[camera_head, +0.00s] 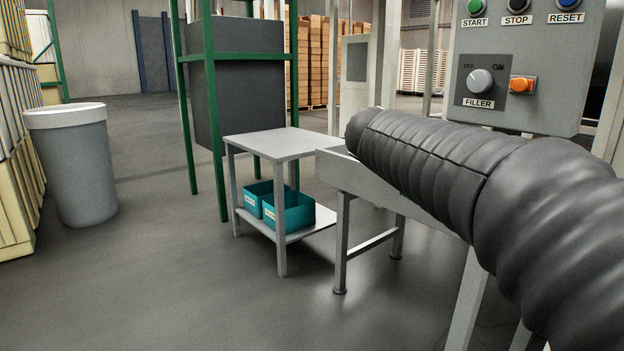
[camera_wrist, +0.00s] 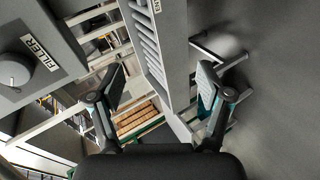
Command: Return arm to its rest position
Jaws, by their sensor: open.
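My gripper (camera_wrist: 161,90) shows in the wrist view with its two fingers spread apart and nothing between them. Past the fingers are a grey chute-like frame (camera_wrist: 165,45) and part of the control panel (camera_wrist: 38,50) with its FILLER knob. In the head view my arm, in a dark ribbed cover, reaches in from the lower right across the picture. My gripper is not seen in the head view. The control panel (camera_head: 525,60) stands at the upper right, with START, STOP and RESET buttons, a FILLER knob and an orange switch.
A grey table (camera_head: 268,144) with teal bins (camera_head: 290,212) on its lower shelf stands in the middle, beside a grey conveyor-like frame (camera_head: 355,180). A green rack (camera_head: 213,100) is behind. A grey barrel (camera_head: 75,165) stands left near stacked crates (camera_head: 18,190). The floor at front left is clear.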

